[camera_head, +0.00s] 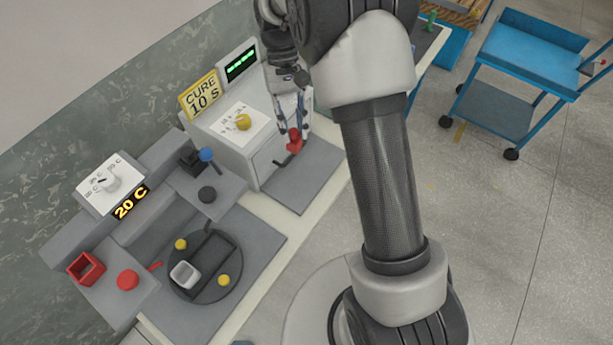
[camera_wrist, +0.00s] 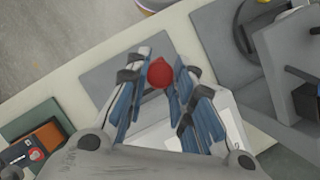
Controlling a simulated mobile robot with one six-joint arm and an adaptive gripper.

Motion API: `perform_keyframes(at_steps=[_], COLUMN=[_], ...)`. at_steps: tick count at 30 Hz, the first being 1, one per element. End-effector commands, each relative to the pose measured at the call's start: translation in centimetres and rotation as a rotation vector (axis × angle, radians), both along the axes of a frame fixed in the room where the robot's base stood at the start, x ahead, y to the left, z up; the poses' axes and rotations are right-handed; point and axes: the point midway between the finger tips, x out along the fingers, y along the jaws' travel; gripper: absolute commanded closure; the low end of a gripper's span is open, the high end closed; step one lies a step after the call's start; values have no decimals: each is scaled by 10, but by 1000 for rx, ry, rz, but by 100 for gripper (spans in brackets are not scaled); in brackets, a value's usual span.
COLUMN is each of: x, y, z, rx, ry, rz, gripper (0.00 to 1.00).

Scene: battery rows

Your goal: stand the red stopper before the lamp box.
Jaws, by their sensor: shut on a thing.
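The red stopper (camera_head: 294,142) is held between the fingertips of my gripper (camera_head: 291,128), which is shut on it. In the wrist view the stopper's round red top (camera_wrist: 160,73) shows between the two blue-padded fingers. The lamp box is probably the white box (camera_head: 231,152) with the yellow knob and the "CURE 10 S" sign. My gripper is at the front of this box, over the grey mat (camera_head: 303,183). I cannot tell whether the stopper touches the mat or hangs just above it.
To the left, a dark round tray (camera_head: 181,285) holds a white cup and yellow pieces. A red open box (camera_head: 86,268) and a red disc (camera_head: 127,279) sit on a grey block. A blue cart (camera_head: 530,48) stands on the floor at upper right. The mat's right part is clear.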

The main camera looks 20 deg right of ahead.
Motion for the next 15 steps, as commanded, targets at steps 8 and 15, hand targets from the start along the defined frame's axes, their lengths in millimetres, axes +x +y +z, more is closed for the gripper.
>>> perform_keyframes(at_steps=[8,15], x=[-6,-12], y=[9,17], z=[1,9], rx=[-1,-2], ry=[3,3], rz=[-348,-942], gripper=[98,98])
